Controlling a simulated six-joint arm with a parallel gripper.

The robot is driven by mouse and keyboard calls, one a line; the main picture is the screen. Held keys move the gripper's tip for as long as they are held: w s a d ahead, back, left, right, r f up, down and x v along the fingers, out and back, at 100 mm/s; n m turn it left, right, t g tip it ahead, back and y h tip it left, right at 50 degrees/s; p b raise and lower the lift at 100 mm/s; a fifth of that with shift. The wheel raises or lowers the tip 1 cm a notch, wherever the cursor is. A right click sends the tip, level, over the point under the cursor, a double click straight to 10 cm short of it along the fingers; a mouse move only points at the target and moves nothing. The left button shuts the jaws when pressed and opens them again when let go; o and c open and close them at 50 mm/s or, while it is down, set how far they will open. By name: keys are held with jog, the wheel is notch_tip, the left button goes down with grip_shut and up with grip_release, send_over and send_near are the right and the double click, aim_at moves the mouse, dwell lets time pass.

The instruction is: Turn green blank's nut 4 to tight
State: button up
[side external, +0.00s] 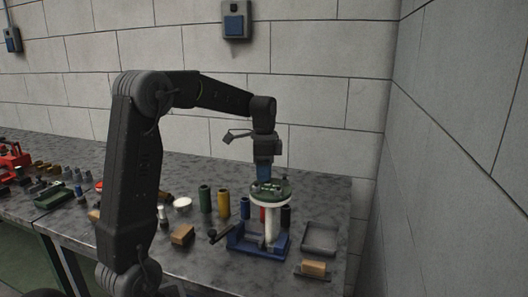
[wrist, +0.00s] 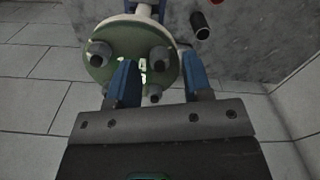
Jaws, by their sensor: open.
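The green blank (side external: 285,186) is a round disc lying on top of an upright white pipe (side external: 269,228). In the wrist view the green blank (wrist: 106,70) carries several grey nuts on studs. One nut (wrist: 160,57) shows between my two blue fingers, another nut (wrist: 99,52) lies left of them, and a lower one (wrist: 155,92) is nearer the palm. No number is readable, so I cannot tell which is nut 4. My gripper (side external: 264,178) points down just above the blank; in the wrist view my gripper (wrist: 158,60) is open, and contact with a nut cannot be told.
A blue fixture (side external: 245,242) holds the pipe. Behind and left stand green (side external: 205,199) and yellow (side external: 223,203) cylinders. A grey tray (side external: 320,237) and a wooden-topped block (side external: 313,268) lie to the right. A wall rises beyond the bench's right edge.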

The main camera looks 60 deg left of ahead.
notch_tip(320, 180, up, 13)
dwell(0.3)
jog(key=shift+d, duration=0.1)
dwell(0.4)
jog(key=s+d+f+n+t, duration=0.1)
jog(key=s+d, duration=0.2)
jog(key=d, duration=0.4)
jog(key=s+d+f+n+t, duration=0.1)
jog(key=s+d+t, duration=0.15)
jog(key=d, duration=0.45)
jog(key=s+d+f+n+t, duration=0.2)
jog(key=s+d+f+n, duration=0.1)
jog(key=s+d+f, duration=0.6)
jog(key=shift+s+d+f+n, duration=0.2)
jog(key=shift+s+n, duration=0.1)
jog(key=shift+s, duration=0.55)
